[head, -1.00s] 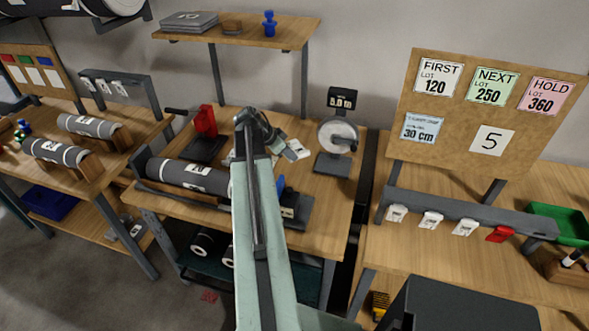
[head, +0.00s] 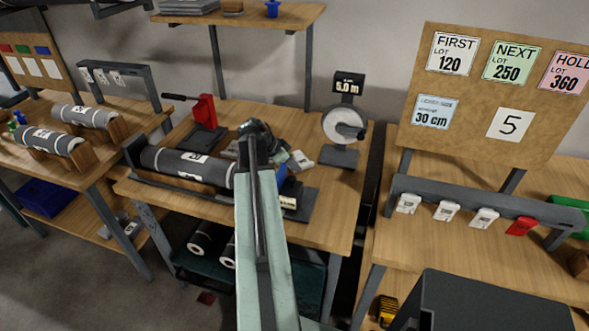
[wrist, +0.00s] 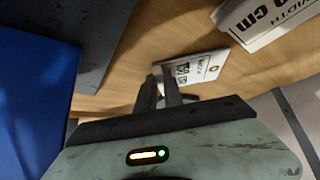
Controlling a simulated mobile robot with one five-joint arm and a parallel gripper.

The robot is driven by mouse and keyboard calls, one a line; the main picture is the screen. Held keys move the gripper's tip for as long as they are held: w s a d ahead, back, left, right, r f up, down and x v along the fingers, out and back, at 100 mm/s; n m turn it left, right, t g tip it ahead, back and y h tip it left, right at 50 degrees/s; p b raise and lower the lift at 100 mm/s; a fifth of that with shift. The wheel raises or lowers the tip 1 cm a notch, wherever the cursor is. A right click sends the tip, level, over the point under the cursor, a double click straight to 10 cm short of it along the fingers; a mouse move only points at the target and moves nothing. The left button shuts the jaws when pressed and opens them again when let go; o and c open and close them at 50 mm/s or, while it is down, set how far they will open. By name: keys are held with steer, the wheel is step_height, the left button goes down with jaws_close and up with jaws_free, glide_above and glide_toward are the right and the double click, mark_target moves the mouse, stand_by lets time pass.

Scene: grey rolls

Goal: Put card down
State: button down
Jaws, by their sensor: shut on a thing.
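A white card (wrist: 196,68) with black print and a small round hole shows in the wrist view. My gripper (wrist: 172,84) is shut on its near edge. The card lies close over the wooden tabletop (wrist: 150,45); I cannot tell whether it touches the wood. In the head view, my gripper (head: 276,152) is over the middle table, and a small white card (head: 300,159) shows just right of it.
A white block with "cm" and "WIDTH" print (wrist: 255,18) stands near the card. A blue thing (wrist: 35,100) is at left in the wrist view.

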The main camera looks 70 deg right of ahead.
steer(key=shift+f, duration=0.15)
steer(key=c, duration=1.5)
jaws_free()
steer(key=shift+r+p, duration=0.3)
steer(key=shift+r, duration=0.2)
steer(key=p+v, duration=0.9)
steer(key=v, duration=0.2)
steer(key=shift+w+a+r, duration=0.1)
steer(key=shift+a+r, duration=0.05)
steer(key=shift+a, duration=0.15)
steer(key=shift+r, duration=0.1)
